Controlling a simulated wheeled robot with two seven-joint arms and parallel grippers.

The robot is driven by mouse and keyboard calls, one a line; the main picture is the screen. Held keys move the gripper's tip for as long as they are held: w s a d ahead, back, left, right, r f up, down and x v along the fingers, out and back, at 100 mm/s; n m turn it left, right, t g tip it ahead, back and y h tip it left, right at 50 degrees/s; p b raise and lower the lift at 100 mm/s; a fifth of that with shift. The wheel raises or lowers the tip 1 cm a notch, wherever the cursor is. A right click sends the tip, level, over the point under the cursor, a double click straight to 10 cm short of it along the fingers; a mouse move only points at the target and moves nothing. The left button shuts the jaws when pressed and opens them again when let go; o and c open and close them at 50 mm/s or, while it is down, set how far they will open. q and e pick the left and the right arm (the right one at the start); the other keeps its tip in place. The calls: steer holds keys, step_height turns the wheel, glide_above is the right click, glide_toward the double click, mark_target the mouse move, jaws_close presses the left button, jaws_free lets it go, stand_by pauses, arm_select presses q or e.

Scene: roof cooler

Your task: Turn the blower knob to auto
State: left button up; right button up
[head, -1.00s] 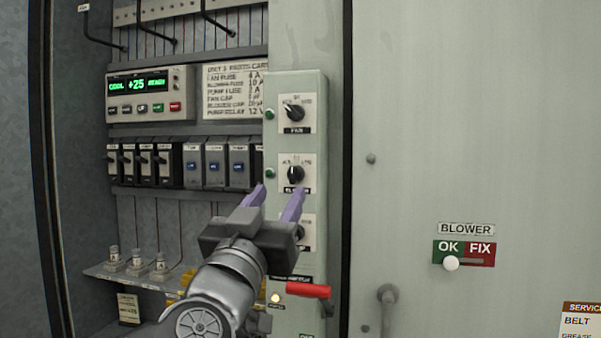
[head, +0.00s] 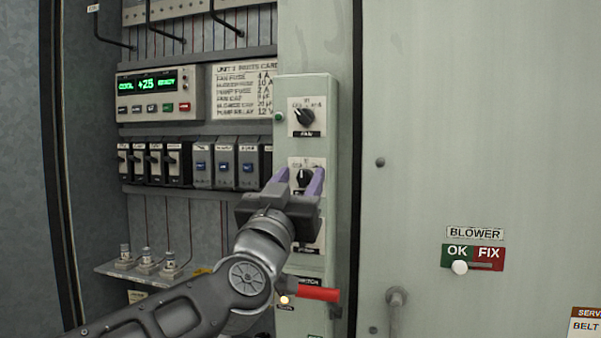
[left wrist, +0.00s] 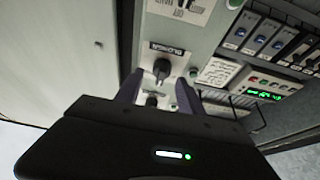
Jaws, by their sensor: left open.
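The blower knob (head: 304,178) is a black dial on a white plate, the middle one of a column of dials on the pale green panel strip. My left gripper (head: 297,174) is open, its two purple fingers pointing at this plate, one on each side of the knob in the picture. The gripper partly hides the plate and its label. In the left wrist view the knob (left wrist: 161,70) shows upside down between the fingertips (left wrist: 158,79). I cannot tell whether the fingers touch it, nor exactly where its pointer stands. My right gripper is not in view.
The fan knob (head: 304,117) sits just above, and another dial plate (head: 317,235) below is partly covered by my gripper. A red handle (head: 318,294) sticks out lower down. Breakers (head: 225,166) and a green display (head: 147,85) are to the left. The door panel (head: 450,120) is at right.

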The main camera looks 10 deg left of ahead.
arm_select(q)
steer(key=shift+w+r, duration=0.15)
steer(key=shift+w, duration=0.2)
steer(key=shift+c, duration=0.5)
jaws_close()
